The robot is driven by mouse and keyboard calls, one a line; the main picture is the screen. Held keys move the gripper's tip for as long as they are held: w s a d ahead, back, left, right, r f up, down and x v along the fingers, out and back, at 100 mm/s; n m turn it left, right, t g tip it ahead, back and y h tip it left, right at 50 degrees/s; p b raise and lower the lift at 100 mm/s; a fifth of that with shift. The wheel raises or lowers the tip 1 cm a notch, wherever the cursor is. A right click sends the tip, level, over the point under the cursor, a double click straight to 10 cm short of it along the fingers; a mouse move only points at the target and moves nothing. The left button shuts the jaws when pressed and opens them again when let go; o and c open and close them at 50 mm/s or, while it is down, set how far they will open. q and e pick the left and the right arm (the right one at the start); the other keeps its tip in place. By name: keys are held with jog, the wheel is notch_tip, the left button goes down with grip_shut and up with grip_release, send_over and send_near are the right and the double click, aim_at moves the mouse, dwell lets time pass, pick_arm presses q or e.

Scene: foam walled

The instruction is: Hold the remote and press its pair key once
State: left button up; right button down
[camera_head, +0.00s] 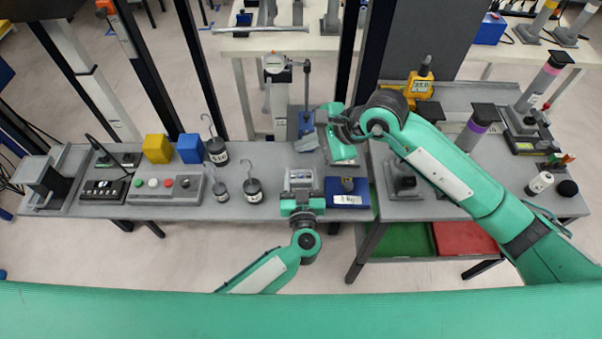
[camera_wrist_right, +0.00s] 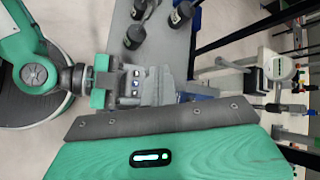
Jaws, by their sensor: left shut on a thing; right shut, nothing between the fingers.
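The remote (camera_head: 300,177) is a small grey block held upright-looking at the bench's front edge, in the middle of the head view. My left gripper (camera_head: 302,197) is shut on it from the near side. In the right wrist view the remote (camera_wrist_right: 137,82) shows a column of small keys, some bluish; their labels are too small to read. My left gripper (camera_wrist_right: 112,84) shows beside it there. My right gripper (camera_head: 340,150) is shut and empty, to the right of and behind the remote, apart from it in the head view. The wrist view shows its grey finger side (camera_wrist_right: 160,118) near the remote.
A blue box (camera_head: 347,201) with a white label lies just right of the remote. Hooked weights (camera_head: 253,190), a button box (camera_head: 166,189), a yellow cube (camera_head: 157,148) and a blue cube (camera_head: 190,148) stand left. A dial stand (camera_head: 275,75) rises behind.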

jog(key=shift+f, duration=4.2)
jog(key=shift+f, duration=0.2)
jog(key=shift+f, duration=0.2)
jog(key=shift+f, duration=0.3)
jog(key=shift+r, duration=0.7)
jog(key=shift+r, duration=2.55)
